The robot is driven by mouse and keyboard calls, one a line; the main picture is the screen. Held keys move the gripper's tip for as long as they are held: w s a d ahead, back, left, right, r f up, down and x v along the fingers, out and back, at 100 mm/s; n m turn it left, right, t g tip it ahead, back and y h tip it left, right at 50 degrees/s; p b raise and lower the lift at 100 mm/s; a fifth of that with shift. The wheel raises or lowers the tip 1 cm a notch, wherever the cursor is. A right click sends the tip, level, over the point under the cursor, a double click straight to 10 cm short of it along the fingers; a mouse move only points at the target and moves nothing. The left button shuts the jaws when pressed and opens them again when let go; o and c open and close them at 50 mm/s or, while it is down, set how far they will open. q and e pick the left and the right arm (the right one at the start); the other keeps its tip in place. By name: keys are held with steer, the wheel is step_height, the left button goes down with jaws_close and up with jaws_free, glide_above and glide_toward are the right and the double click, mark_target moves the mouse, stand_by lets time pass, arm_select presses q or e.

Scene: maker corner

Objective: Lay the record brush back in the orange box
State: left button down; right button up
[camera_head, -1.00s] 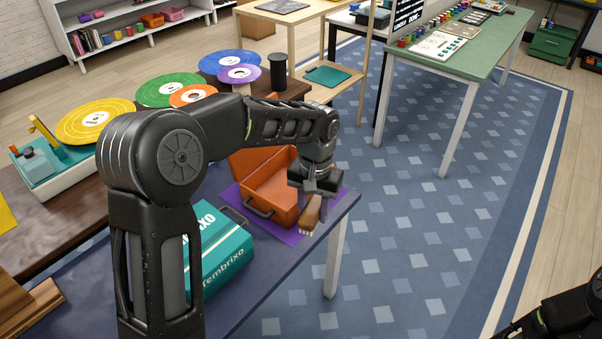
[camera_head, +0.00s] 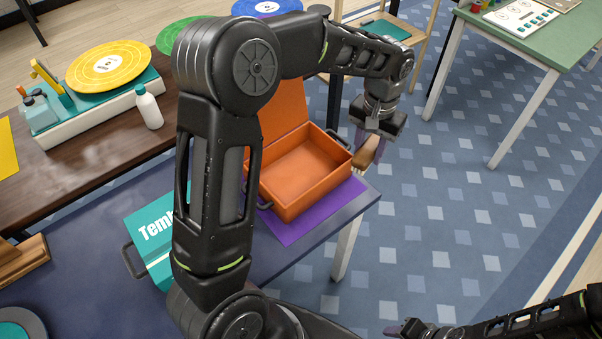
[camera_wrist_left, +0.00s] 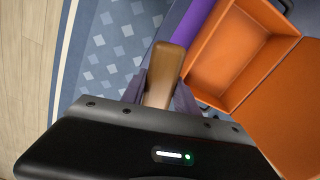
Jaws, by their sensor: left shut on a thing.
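The orange box (camera_head: 306,172) stands open with its lid tilted back, and its inside looks empty. It sits on a purple mat (camera_head: 290,228) on a dark blue table. My left gripper (camera_head: 372,148) is shut on the wooden record brush (camera_head: 365,154) just right of the box's right wall, outside it. In the left wrist view the brush (camera_wrist_left: 163,72) points away between the fingers, and the box (camera_wrist_left: 236,52) is to its right. The brush's far end is partly hidden. My right gripper (camera_head: 408,328) is low at the bottom right, empty as far as visible.
A teal box (camera_head: 152,236) lies left of the orange box, partly behind my left arm. A turntable (camera_head: 105,105) with a yellow record and a white bottle (camera_head: 149,108) stand on the brown table behind. The table's right edge is close to the brush, with open floor beyond.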

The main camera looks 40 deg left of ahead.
arm_select(q)
steer(key=s+a+f+m, duration=0.1)
steer(key=s+a+f, duration=0.1)
steer(key=a, duration=0.6)
steer(key=s+a+f+m+b, duration=0.1)
steer(key=a+f, duration=0.3)
steer(key=a, duration=0.5)
steer(key=shift+s+a+m, duration=0.15)
steer(key=shift+s+m, duration=0.3)
steer(key=shift+m, duration=0.25)
glide_above(298, 177)
steer(key=shift+f, duration=3.15)
steer(key=shift+p, duration=0.3)
steer(key=shift+f, duration=1.85)
steer(key=shift+f, duration=0.1)
